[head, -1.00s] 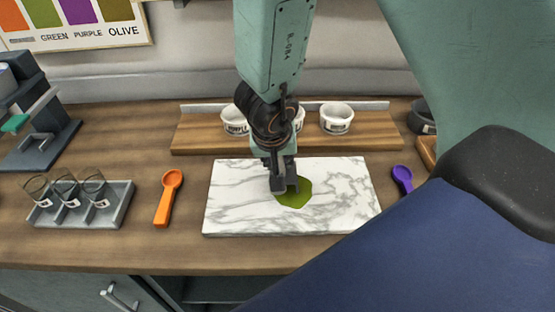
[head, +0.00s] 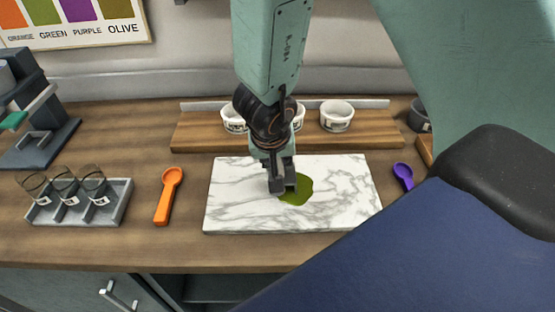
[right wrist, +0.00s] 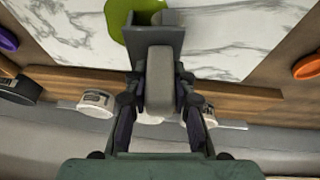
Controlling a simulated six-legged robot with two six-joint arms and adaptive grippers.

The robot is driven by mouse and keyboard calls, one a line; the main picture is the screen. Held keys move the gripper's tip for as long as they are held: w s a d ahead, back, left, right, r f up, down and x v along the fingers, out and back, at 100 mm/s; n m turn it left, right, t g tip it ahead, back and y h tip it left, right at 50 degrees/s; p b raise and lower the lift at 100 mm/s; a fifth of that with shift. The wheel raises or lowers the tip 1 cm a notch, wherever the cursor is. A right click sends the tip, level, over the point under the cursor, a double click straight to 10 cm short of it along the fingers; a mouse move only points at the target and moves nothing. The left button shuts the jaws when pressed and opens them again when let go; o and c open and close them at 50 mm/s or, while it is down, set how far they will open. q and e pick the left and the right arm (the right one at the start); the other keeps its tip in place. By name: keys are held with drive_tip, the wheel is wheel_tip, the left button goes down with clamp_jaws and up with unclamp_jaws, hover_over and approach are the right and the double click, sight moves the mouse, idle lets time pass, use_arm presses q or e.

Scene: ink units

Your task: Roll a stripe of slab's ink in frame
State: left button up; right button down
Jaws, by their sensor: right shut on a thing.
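My right gripper (head: 281,170) is shut on a grey tool with a pale handle (right wrist: 160,80) and a darker angular head (right wrist: 140,42). It holds the tool over the white marble slab (head: 235,205). The tool's head is at the left edge of an olive-green ink patch (head: 297,192) and hides part of it; I cannot tell if they touch. The ink (right wrist: 125,12) also shows at the top of the right wrist view. A color chart (head: 75,20) hangs at the upper left. No separate frame is clearly recognizable. My left gripper is not in view.
An orange spoon (head: 166,195) lies left of the slab, a purple spoon (head: 404,176) right. White cups (head: 336,117) stand on a wooden board (head: 375,135) behind. A grey tray (head: 75,218) with glasses and a dark press-like device (head: 40,145) stand left.

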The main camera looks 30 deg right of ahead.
sight(294, 167)
drive_tip(key=shift+s+d, duration=0.4)
drive_tip(key=shift+d, duration=0.45)
drive_tip(key=shift+s+d, duration=0.45)
drive_tip(key=shift+d, duration=0.2)
drive_tip(key=shift+s+d, duration=0.45)
drive_tip(key=shift+d, duration=0.3)
drive_tip(key=shift+s+d+f+p, duration=0.15)
drive_tip(key=shift+s+d, duration=0.15)
drive_tip(key=shift+d, duration=0.15)
drive_tip(key=shift+s+d+r+p, duration=0.15)
drive_tip(key=shift+s+d, duration=0.1)
drive_tip(key=shift+d, duration=0.2)
drive_tip(key=shift+w+a, duration=0.6)
drive_tip(key=shift+a, duration=0.35)
drive_tip(key=shift+w+a+p, duration=0.65)
drive_tip(key=shift+a+p, duration=0.1)
drive_tip(key=shift+a, duration=0.25)
drive_tip(key=shift+w+a+f+p, duration=0.1)
drive_tip(key=shift+w+a+p, duration=0.2)
drive_tip(key=shift+a, duration=0.25)
drive_tip(key=shift+w+a+p, duration=0.3)
drive_tip(key=shift+a, duration=0.25)
wheel_tip(294, 167, up, 6)
drive_tip(key=p, duration=0.7)
